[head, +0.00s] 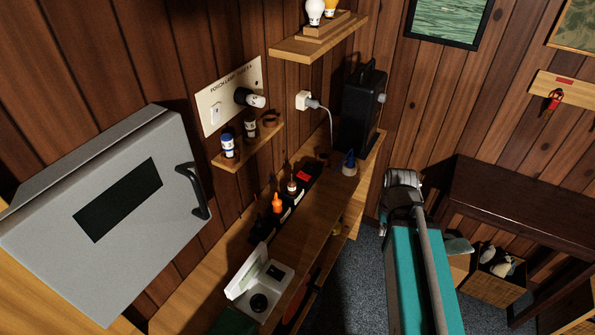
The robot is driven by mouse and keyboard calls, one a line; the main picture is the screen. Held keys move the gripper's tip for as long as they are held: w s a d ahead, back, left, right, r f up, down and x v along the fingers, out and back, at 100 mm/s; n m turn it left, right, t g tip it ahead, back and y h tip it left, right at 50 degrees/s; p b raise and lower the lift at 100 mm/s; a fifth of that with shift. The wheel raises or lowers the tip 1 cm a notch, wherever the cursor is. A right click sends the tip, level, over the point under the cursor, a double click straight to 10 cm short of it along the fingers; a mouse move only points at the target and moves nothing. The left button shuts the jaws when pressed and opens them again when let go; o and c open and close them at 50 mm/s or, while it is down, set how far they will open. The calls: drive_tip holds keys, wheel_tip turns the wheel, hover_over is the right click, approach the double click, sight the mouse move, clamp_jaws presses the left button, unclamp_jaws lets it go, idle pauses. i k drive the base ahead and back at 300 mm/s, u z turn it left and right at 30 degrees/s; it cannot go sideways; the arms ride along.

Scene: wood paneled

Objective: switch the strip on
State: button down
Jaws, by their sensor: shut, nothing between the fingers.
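The strip (263,229) is long and black and lies on the wooden bench along the wall, running away from me. A red switch (303,176) shows near its far end; I cannot tell which way it is set. An orange plug-like piece (278,203) stands on the strip, and a small pale piece with a dark red part (292,185) stands between it and the switch. My grey arm parts show at the lower right, apart from the strip. I cannot make out my gripper's fingers in this view.
A grey cabinet with a black handle (193,190) juts out at left. A small shelf (247,147) with bottles overhangs the bench's wall side. A tall black appliance (362,108) stands at the far end, near a blue cone-like item (349,163). A white open-lidded box (264,285) sits nearer me.

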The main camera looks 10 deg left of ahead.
sight(301, 175)
drive_tip(key=u, duration=0.05)
drive_tip(key=k, duration=0.95)
drive_tip(key=u, duration=0.45)
drive_tip(key=i, duration=1.05)
drive_tip(key=z, duration=0.05)
